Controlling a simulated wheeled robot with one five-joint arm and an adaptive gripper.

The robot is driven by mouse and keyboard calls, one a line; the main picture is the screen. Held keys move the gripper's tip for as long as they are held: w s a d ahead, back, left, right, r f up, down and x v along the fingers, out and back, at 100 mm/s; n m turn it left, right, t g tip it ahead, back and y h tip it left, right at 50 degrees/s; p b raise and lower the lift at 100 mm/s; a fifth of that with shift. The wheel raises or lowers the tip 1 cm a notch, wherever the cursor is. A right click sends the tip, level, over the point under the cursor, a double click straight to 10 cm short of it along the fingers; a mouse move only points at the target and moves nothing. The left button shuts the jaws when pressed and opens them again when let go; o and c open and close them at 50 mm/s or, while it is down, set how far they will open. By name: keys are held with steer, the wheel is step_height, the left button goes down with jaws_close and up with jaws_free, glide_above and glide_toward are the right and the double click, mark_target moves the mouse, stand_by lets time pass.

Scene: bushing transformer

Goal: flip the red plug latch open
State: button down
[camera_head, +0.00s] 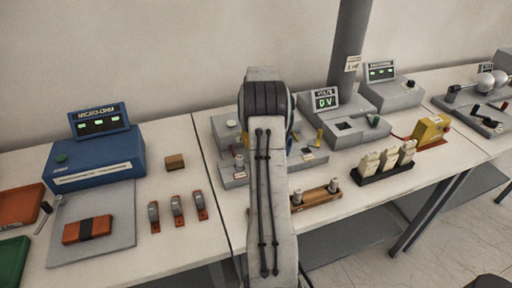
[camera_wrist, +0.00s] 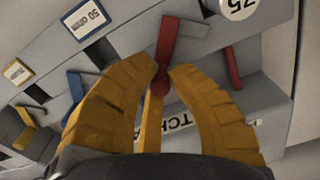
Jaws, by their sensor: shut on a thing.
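A red plug latch (camera_wrist: 168,45) shows in the wrist view, a flat lever with a rounded lower end, standing up against the grey box face. My gripper (camera_wrist: 162,77) has its two yellow fingers closed together at that rounded lower end, shut on the red latch. The lever's upper part sticks out above the fingertips. A second red part (camera_wrist: 232,68) is to the right, apart from the fingers. In the head view my arm hides my gripper and the red latch.
In the wrist view a blue lever (camera_wrist: 75,88) and a yellow lever (camera_wrist: 25,130) sit to the left, near a blue-framed label (camera_wrist: 85,20). A round 75 sign (camera_wrist: 238,8) is at upper right. In the head view a blue meter (camera_head: 95,155) stands left and a yellow box (camera_head: 430,130) right.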

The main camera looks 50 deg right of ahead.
steer(key=shift+f, duration=0.1)
steer(key=c, duration=1.2)
jaws_free()
step_height(320, 180, up, 11)
steer(key=shift+r, duration=0.5)
steer(key=shift+r, duration=0.1)
